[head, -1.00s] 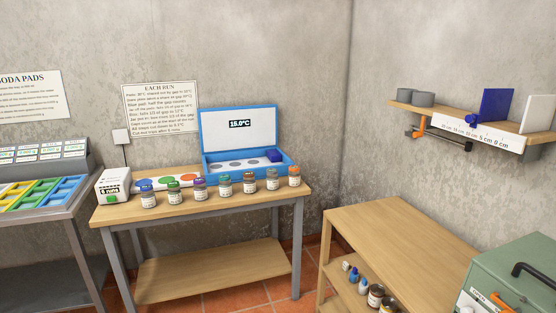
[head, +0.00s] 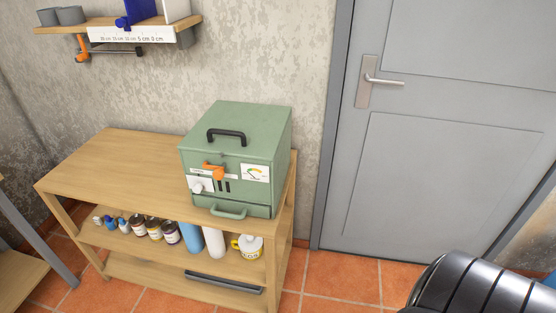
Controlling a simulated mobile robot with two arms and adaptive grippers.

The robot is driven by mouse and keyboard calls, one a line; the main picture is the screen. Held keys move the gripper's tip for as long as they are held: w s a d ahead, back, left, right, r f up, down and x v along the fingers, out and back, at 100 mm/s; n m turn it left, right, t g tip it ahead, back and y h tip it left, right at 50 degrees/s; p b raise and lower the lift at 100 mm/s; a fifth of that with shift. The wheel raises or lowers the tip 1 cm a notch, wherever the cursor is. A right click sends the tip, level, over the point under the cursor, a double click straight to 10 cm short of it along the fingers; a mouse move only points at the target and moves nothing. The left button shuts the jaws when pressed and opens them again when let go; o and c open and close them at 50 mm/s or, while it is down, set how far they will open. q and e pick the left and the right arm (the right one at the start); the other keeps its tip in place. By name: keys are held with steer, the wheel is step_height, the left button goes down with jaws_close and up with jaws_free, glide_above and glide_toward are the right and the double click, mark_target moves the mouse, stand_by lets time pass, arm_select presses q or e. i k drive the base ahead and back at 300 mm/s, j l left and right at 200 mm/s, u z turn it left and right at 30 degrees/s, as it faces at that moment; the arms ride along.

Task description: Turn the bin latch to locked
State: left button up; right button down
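A green metal box (head: 262,134) with a black top handle stands on the right end of the wooden shelf unit. An orange lever latch (head: 213,169) is on its front face, lying roughly level. Small labels sit beside the lever, too small to read. A green pull handle (head: 228,211) is low on the front. Neither of my grippers shows in the head view.
The wooden shelf unit (head: 105,155) has a clear top left of the box. Bottles, jars and a yellow-white mug (head: 247,247) stand below. A grey door (head: 440,130) is at right. A dark ribbed object (head: 480,285) fills the lower right corner.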

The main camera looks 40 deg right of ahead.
mark_target(218, 173)
steer(key=z, duration=0.75)
